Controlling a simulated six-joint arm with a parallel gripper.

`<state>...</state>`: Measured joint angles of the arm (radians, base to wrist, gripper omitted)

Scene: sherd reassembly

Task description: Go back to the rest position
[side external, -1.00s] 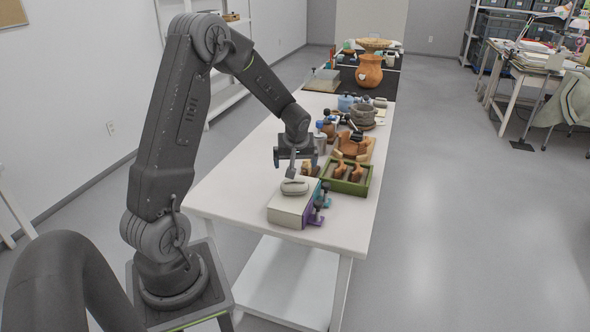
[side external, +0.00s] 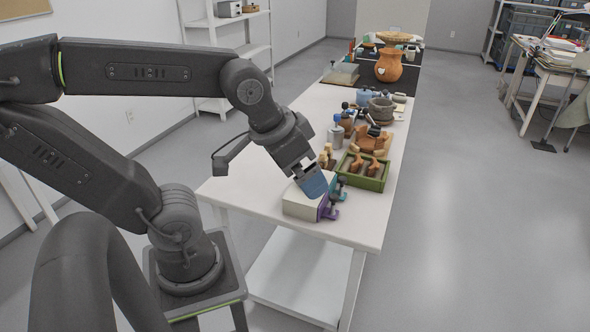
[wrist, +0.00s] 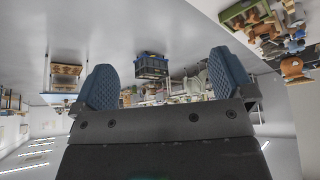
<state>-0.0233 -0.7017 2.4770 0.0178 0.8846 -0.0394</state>
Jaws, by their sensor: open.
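My gripper (side external: 313,184) hangs tilted in front of the pale box (side external: 300,207) at the near end of the white table; how far apart they are I cannot tell. In the wrist view my gripper (wrist: 165,84) shows its two blue ribbed fingers wide apart with nothing between them. The grey rounded object seen earlier on the pale box is hidden now, apparently behind the gripper.
A green tray (side external: 379,181) with brown pieces stands right of the gripper. Purple and teal clamps (side external: 330,207) sit beside the box. Pots, tools and a terracotta vase (side external: 389,66) crowd the table further back. The table's left strip (side external: 290,150) is clear.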

